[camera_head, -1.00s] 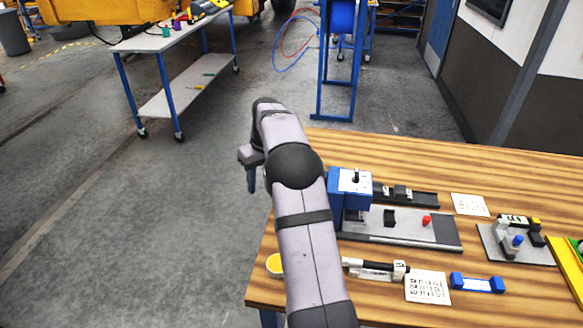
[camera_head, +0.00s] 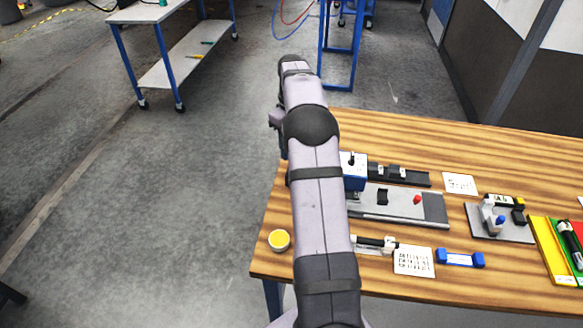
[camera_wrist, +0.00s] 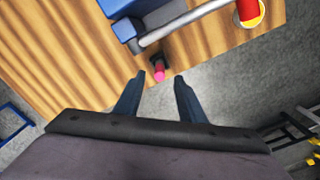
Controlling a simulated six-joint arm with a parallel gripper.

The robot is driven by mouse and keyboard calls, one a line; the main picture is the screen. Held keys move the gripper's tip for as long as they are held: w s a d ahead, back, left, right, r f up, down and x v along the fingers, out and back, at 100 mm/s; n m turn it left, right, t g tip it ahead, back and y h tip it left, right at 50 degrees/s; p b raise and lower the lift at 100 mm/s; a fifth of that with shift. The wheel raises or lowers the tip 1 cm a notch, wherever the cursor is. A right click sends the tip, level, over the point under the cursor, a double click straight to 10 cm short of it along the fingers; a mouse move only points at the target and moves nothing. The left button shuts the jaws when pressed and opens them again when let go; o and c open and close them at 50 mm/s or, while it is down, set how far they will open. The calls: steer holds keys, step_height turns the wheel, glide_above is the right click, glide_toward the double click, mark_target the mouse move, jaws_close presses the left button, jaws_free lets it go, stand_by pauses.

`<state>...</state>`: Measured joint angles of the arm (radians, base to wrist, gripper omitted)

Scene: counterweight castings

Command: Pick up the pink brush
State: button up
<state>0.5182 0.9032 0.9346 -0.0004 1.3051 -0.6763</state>
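In the wrist view, a small pink-ended item with a dark part behind it, likely the pink brush (camera_wrist: 160,71), lies near the edge of the wood table. My gripper (camera_wrist: 160,80) is open and empty. Its two dark blue fingers point toward the item, with the pink end in line with the gap between the fingertips. I cannot tell how far the fingers are above it. In the head view I cannot make out the brush, and my arm covers part of the table there.
A blue block (camera_wrist: 120,7) and a grey bar (camera_wrist: 183,21) are close beyond the brush. In the head view, a yellow-filled cup (camera_head: 279,240) stands at the table's left. A grey-based fixture (camera_head: 400,205), a blue-ended piece (camera_head: 460,258) and a printed card (camera_head: 414,262) lie right of my arm.

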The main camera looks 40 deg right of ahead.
steer(key=shift+f+p, duration=1.65)
steer(key=shift+f, duration=0.95)
jaws_close()
